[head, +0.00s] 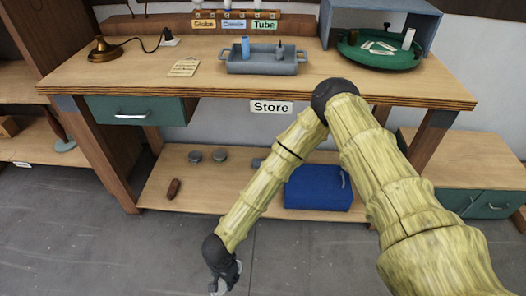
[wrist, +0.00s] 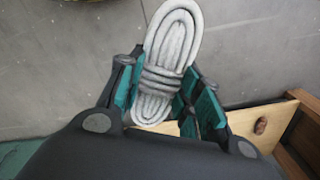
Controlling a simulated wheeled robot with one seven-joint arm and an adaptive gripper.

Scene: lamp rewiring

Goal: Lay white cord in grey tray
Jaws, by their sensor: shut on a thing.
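The white cord (wrist: 167,50) is a coiled, bound oval bundle in the wrist view. My gripper (wrist: 163,95) is shut on it, with the teal-padded fingers on either side of the bundle. In the head view my gripper (head: 225,279) hangs low over the floor in front of the workbench, and the cord is barely distinguishable there. The grey tray (head: 262,66) stands on the workbench top, well above and behind my gripper. A blue cylinder (head: 245,47) and a small dark-tipped item (head: 280,50) are in the tray.
The workbench (head: 120,80) has a lower shelf with a blue box (head: 318,190), two round tins and a brown item (head: 174,188). On top are a brass lamp base (head: 104,50), a paper note (head: 184,68) and a green round tray (head: 380,58).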

